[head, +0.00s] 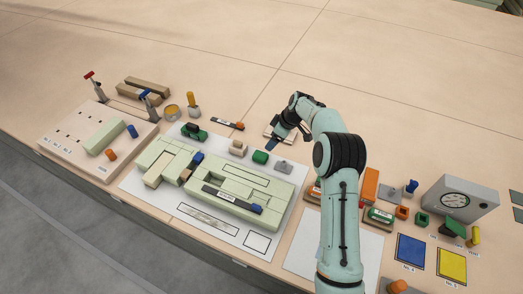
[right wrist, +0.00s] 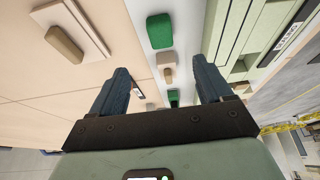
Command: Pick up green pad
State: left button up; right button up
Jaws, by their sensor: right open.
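A small green pad (head: 260,157) lies on the white sheet behind the large pale green assembly. It also shows in the right wrist view as a rounded green block (right wrist: 160,31), beyond the fingertips at top centre. My right gripper (head: 274,143) is above and just behind the pad in the head view. In the right wrist view its two dark blue fingers (right wrist: 162,68) are spread wide apart with nothing held between them. My left gripper is not in view.
A beige block (head: 237,147) and a grey piece (head: 283,166) flank the pad. A black-topped green piece (head: 194,131) lies further left. The pale green assembly (head: 240,187) is in front. A tan plate with a handle (right wrist: 68,40) lies beside the sheet.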

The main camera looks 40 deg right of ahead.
jog(key=p, duration=0.1)
send_over(260, 155)
jog(key=s+d, duration=0.2)
jog(key=f, duration=0.7)
jog(key=shift+s+a+f, duration=0.15)
jog(key=shift+s+a, duration=0.05)
jog(key=shift+a, duration=0.05)
jog(key=p+x, duration=0.1)
jog(key=x, duration=0.4)
jog(key=shift+w, duration=0.25)
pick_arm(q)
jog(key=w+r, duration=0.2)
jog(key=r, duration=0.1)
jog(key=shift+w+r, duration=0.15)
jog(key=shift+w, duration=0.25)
pick_arm(e)
jog(key=shift+s, duration=0.1)
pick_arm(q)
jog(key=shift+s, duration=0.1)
pick_arm(e)
jog(key=shift+s, duration=0.1)
jog(key=c, duration=1.1)
